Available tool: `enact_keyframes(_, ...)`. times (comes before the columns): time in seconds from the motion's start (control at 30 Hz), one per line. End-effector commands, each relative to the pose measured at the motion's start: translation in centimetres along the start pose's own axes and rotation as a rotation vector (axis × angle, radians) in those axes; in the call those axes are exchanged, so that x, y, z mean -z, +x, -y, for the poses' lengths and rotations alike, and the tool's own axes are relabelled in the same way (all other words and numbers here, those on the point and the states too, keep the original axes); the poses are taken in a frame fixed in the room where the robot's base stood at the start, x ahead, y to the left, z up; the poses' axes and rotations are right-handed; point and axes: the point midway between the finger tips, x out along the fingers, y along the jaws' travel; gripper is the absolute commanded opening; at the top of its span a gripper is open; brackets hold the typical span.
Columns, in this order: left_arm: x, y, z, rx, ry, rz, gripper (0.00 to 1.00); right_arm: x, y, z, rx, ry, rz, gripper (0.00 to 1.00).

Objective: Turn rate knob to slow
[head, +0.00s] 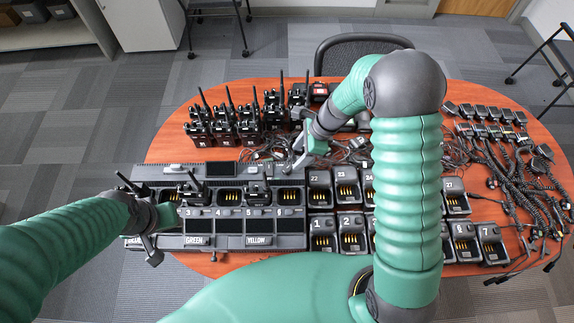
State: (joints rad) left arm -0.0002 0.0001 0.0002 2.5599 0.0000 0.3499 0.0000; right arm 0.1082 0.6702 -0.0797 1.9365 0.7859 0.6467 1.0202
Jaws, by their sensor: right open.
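I cannot make out a rate knob at this size. My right gripper (297,160) reaches over the table's middle, open, at the back edge of a long black multi-bay charger (290,241). My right arm hides part of the table behind and beside it. My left gripper (152,252) is low over the charger's left front end, and I cannot tell whether its fingers are apart. Radios (257,191) stand in some of the charger's bays. Labels GREEN and YELLOW show on its front.
Upright radios (222,130) crowd the back left of the orange table (165,150). Single charger cups (322,232) stand right of the big charger. Coiled-cord microphones (500,165) cover the right end. Tangled cables (262,150) lie behind the charger.

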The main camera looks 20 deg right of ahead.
Motion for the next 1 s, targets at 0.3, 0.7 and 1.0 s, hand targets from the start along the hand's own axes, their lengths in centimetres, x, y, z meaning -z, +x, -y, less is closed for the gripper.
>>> enact_keyframes(0.3,0.0,-0.1,0.0,0.000,0.000,0.000,0.36,0.0,7.1,-0.1,-0.002,-0.002,0.001,0.53)
enact_keyframes(0.7,0.0,-0.1,0.0,0.000,0.000,0.000,0.36,0.0,8.3,0.0,0.001,-0.003,0.000,0.52)
enact_keyframes(1.0,0.0,-0.1,0.0,0.000,0.000,0.000,0.36,0.0,8.3,0.0,0.002,-0.003,0.000,0.12)
